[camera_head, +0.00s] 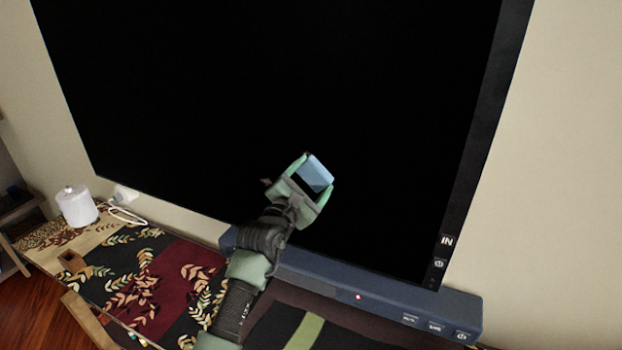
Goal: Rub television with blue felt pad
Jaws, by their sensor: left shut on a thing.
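The television (390,80) is a large black screen that fills most of the head view, tilted in the picture, with a dark frame down its right side. My left gripper (319,173) is in front of the lower middle of the screen. It is shut on the blue felt pad (316,170), a small light-blue piece between its fingers. I cannot tell whether the pad touches the screen. My right gripper is not in view.
A long blue bar with buttons (390,309) lies below the screen. A patterned leaf cloth (150,285) covers the surface at lower left, with a white canister (76,206) and a wooden block (72,261). Bare wall (565,170) is at right.

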